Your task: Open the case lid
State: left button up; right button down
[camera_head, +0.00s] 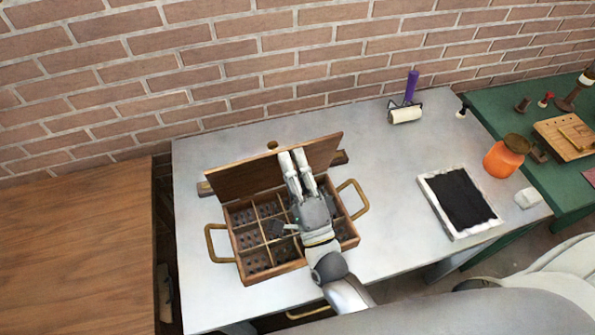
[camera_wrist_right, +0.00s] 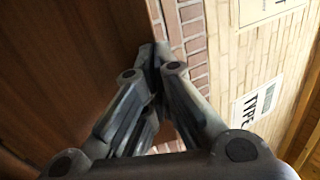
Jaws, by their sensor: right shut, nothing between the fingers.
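The wooden case (camera_head: 273,268) stands on the grey table with its lid (camera_head: 240,178) raised at the back, tilted up from the compartments. The compartments are open to view and hold small dark pieces. My right gripper (camera_head: 292,155) is over the case, with its fingertips at the lid's upper part. In the right wrist view the gripper (camera_wrist_right: 158,55) is shut and empty, close to the brown lid face (camera_wrist_right: 70,60). Whether the fingers touch the lid, I cannot tell. The arm hides part of the right-hand compartments. My left gripper is not in view.
Brass handles (camera_head: 212,243) stick out at the case's sides. On the grey table (camera_head: 390,240) are a black-filled tray (camera_head: 426,192), a roller with a purple handle (camera_head: 411,87) and an orange jar (camera_head: 502,160). A brick wall (camera_head: 300,60) stands behind. A wooden table (camera_head: 75,250) is at left.

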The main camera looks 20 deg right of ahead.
aim_at(287, 148)
jog(key=x, duration=0.3)
jog(key=shift+w+f, duration=0.15)
jog(key=shift+w, duration=0.4)
jog(key=shift+s, duration=0.15)
jog(key=shift+s+f, duration=0.2)
jog(key=shift+s, duration=0.05)
jog(key=v, duration=1.1)
jog(key=shift+s, duration=0.2)
